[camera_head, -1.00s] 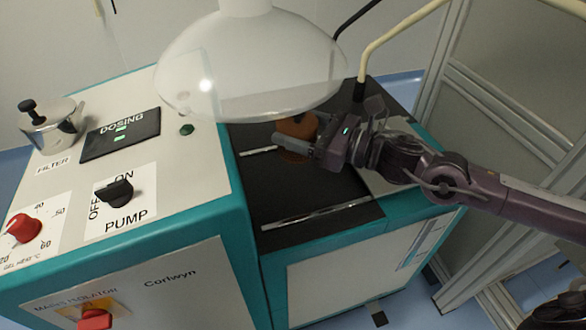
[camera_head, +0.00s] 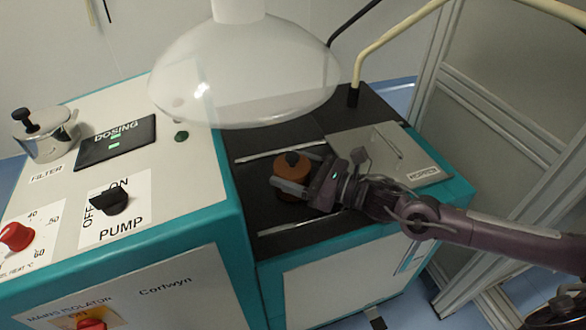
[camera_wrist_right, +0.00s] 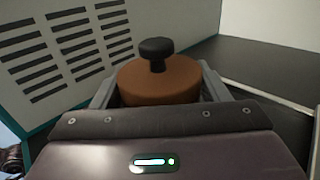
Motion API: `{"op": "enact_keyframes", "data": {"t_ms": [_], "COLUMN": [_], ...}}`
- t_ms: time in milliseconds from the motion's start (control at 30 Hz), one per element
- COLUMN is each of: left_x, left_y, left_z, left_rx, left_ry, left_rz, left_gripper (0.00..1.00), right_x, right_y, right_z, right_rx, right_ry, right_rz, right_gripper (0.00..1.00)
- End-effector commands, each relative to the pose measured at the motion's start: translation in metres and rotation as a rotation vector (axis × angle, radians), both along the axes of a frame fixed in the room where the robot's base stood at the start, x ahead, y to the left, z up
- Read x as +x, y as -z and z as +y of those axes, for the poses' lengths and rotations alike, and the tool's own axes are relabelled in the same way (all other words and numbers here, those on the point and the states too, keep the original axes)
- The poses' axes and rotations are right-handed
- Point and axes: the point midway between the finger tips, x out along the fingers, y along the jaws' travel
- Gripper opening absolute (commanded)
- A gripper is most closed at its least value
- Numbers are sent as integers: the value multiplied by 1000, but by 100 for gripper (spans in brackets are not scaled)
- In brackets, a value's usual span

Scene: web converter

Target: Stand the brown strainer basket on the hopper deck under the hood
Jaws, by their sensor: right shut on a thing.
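The brown strainer basket (camera_head: 293,168) is a short brown cylinder with a black knob on top. My right gripper (camera_head: 290,186) is shut on it, one finger on each side, and the basket looks upright. It also shows between the fingers in the right wrist view (camera_wrist_right: 158,82). It is over the front part of the black hopper deck (camera_head: 262,207); I cannot tell whether its base touches the deck. The clear hood (camera_head: 245,75) hangs behind and to the left of the basket, over the deck's back part. My left gripper is not in view.
A grey hopper lid (camera_head: 385,150) lies to the right of the basket. Light metal strips (camera_head: 280,151) cross the deck. The taller control cabinet (camera_head: 200,165) with a pump knob (camera_head: 113,200) and a metal filter pot (camera_head: 45,135) stands at left. A cream hose (camera_head: 395,42) bends down behind the deck.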

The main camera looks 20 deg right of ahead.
Motion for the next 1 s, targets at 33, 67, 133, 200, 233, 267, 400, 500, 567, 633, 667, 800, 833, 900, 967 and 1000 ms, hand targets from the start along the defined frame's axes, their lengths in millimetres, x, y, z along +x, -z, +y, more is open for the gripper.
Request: {"op": "enact_keyframes", "data": {"t_ms": [33,67,133,200,233,267,400,500,567,633,667,800,833,900,967,1000], "left_x": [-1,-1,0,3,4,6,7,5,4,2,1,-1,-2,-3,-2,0], "left_y": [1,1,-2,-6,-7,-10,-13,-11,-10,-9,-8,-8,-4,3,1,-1], "left_z": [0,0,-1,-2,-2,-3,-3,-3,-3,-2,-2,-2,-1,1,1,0], "left_rx": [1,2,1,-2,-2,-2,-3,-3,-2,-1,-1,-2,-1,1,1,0], "left_ry": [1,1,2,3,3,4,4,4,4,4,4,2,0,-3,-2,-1], "left_rz": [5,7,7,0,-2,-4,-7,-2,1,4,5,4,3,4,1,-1], "left_gripper": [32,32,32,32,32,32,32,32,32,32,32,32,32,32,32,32], "right_x": [0,0,0,0,0,0,0,0,0,0,0,0,0,-5,-13,-18], "right_y": [0,1,1,2,2,3,2,2,2,2,2,0,-2,1,2,2], "right_z": [0,0,0,0,0,0,0,0,0,0,0,0,0,-6,-15,-20], "right_rx": [0,0,0,0,0,0,0,0,0,0,0,0,0,-4,-6,-7], "right_ry": [0,0,0,0,0,0,0,0,0,0,0,0,0,2,2,1], "right_rz": [-1,-1,-1,-1,-1,0,0,0,0,0,0,0,0,4,5,5], "right_gripper": [38,38,38,38,38,69,88,90,90,90,90,90,90,90,90,90]}}
